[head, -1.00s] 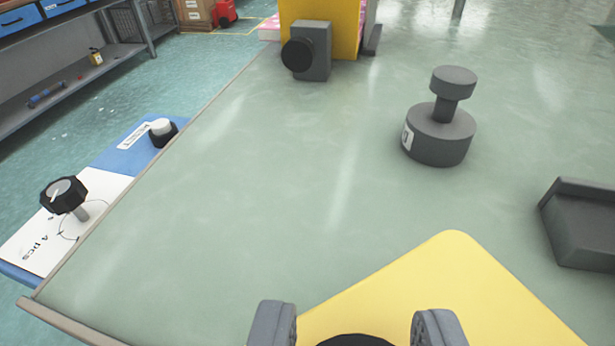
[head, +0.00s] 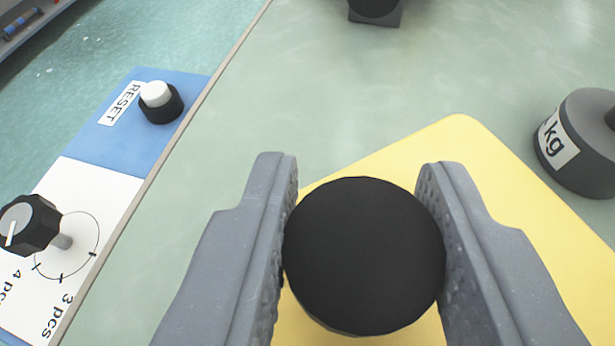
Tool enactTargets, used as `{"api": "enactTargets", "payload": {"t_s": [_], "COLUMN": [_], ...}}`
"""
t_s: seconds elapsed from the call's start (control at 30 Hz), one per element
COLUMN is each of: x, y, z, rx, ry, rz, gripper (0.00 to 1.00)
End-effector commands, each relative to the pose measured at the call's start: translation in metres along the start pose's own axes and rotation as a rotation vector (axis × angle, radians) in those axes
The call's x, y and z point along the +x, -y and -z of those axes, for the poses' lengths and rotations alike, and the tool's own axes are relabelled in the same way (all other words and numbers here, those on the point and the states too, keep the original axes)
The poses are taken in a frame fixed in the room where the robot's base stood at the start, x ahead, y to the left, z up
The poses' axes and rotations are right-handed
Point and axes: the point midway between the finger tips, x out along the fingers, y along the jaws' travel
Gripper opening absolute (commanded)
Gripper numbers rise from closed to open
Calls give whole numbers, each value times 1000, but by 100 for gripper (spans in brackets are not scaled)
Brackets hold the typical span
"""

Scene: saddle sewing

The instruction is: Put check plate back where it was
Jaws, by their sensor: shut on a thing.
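The check plate appears to be the flat yellow plate (head: 400,165) with a round black knob (head: 362,255) standing on it. My gripper (head: 362,215) has one grey finger on each side of the knob and is shut on it. The plate's far corner points away from me over the pale green table. The knob and fingers hide much of the plate, and its near part is out of view. I cannot tell whether the plate touches the table.
A grey weight marked "kg" (head: 585,140) stands at the right, near the plate's edge. A grey block with a black round part (head: 375,12) is at the top. Left of the table (head: 330,95) edge are a reset button (head: 158,98) and a black dial (head: 28,225).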

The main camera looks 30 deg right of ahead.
Motion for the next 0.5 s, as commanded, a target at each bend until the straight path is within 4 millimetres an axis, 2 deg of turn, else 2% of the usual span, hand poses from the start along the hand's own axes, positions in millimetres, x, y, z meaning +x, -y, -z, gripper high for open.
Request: {"api": "enactTargets", "payload": {"t_s": [0.17,0.33,0.5], "x": [7,16,19], "y": [4,4,4], "z": [2,-24,-31], "rx": [0,-2,0], "ry": [-2,2,0], "rz": [0,1,1], "gripper": [0,0,0]}}
